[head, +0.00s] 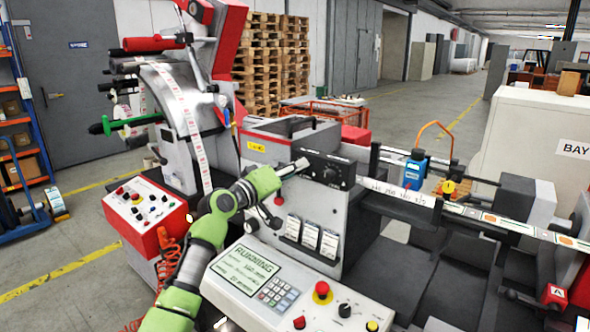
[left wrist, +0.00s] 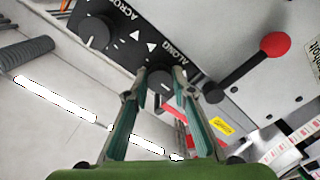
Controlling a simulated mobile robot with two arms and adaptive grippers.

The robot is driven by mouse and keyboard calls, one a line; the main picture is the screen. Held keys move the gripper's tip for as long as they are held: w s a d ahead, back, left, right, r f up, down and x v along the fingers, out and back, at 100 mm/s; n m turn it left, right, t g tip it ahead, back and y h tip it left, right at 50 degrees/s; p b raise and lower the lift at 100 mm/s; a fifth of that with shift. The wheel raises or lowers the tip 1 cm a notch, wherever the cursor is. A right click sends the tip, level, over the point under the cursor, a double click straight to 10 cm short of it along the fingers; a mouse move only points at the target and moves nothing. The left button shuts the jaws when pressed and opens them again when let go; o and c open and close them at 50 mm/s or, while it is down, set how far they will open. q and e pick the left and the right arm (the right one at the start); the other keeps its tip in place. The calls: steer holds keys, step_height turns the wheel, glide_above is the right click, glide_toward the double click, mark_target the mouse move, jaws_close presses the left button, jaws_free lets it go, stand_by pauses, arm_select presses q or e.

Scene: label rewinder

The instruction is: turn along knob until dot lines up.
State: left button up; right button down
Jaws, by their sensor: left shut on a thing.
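The along knob (left wrist: 161,84) is a dark round knob on a black panel (left wrist: 120,32), beside the printed word ALONG. My left gripper (left wrist: 164,74) has its two fingers on either side of this knob and is shut on it. In the head view my left gripper (head: 302,164) reaches the black panel (head: 326,168) on the grey machine from the left. The across knob (left wrist: 94,33) sits apart on the same panel, with white arrow marks between the two. I cannot make out a dot at the along knob. My right gripper is not in view.
A red ball-ended lever (left wrist: 274,45) stands close to the gripper's right. Below is a console with a RUNNING screen (head: 245,270) and a red stop button (head: 322,290). A printed label web (head: 500,222) runs right. A blue device (head: 415,170) stands behind it.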

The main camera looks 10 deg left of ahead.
arm_select(q)
steer(key=shift+r, duration=0.1)
steer(key=o, duration=1.1)
steer(key=shift+a, duration=0.1)
steer(key=v, duration=1.2)
